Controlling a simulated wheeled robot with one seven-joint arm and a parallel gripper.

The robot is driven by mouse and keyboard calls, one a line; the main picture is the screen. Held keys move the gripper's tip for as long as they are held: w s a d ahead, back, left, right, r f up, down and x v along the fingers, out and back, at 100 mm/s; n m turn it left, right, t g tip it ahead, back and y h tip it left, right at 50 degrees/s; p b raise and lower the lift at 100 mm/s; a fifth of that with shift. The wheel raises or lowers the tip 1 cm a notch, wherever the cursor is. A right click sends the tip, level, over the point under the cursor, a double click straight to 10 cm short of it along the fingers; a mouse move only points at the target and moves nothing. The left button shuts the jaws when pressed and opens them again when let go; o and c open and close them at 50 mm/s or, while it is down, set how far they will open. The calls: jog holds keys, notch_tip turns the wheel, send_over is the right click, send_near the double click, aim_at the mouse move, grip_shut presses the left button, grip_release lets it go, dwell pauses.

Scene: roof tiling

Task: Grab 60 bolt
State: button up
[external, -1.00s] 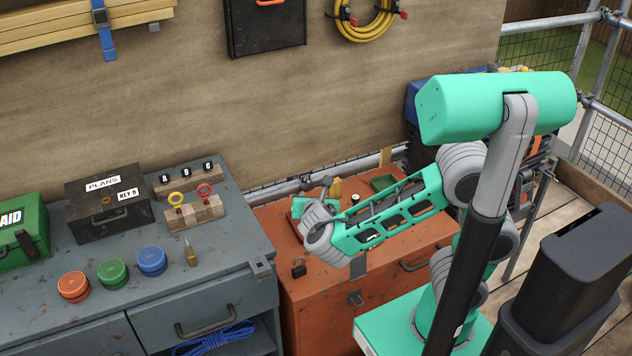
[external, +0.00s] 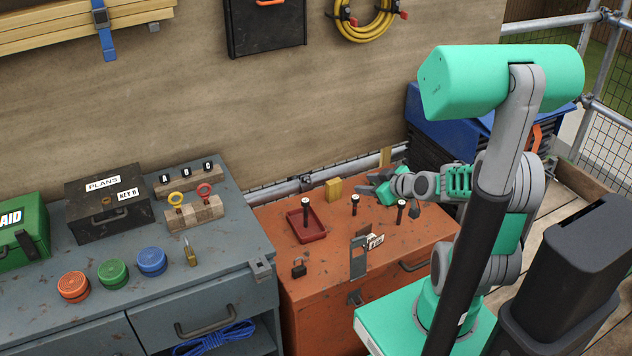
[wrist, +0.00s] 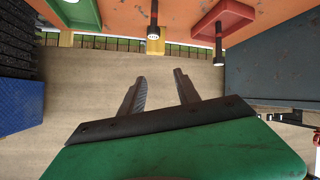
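Several dark bolts with pale-topped heads stand upright on the orange cabinet (external: 330,262). The left bolt (external: 306,215) stands in a small red tray (external: 317,236); the middle bolt (external: 355,205) and right bolt (external: 401,211) stand outside it. I cannot read a size on any bolt. My gripper (external: 368,182) is above the cabinet's back right, behind the middle and right bolts, fingers pointing left. In the upside-down wrist view my gripper (wrist: 161,88) is open, with nothing between its fingers. The middle bolt (wrist: 153,25) and red tray (wrist: 228,14) show beyond the fingertips.
A green tray (wrist: 78,10) shows in the wrist view.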

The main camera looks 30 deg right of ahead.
notch_tip(320, 180, up, 4)
jog(key=d+m+t, duration=0.1)
jog(key=d+m, duration=0.1)
jog(key=m, duration=0.1)
send_near(355, 201)
jog(key=w+f, duration=0.2)
jog(key=f, duration=0.1)
jog(key=shift+w+d, duration=0.2)
jog(key=shift+w, duration=0.15)
jog(key=shift+t, duration=0.3)
jog(key=x, duration=0.8)
jog(key=shift+f+p, duration=0.1)
jog(key=shift+p, duration=0.2)
jog(key=shift+s, duration=0.1)
jog(key=shift+c, duration=0.3)
grip_shut()
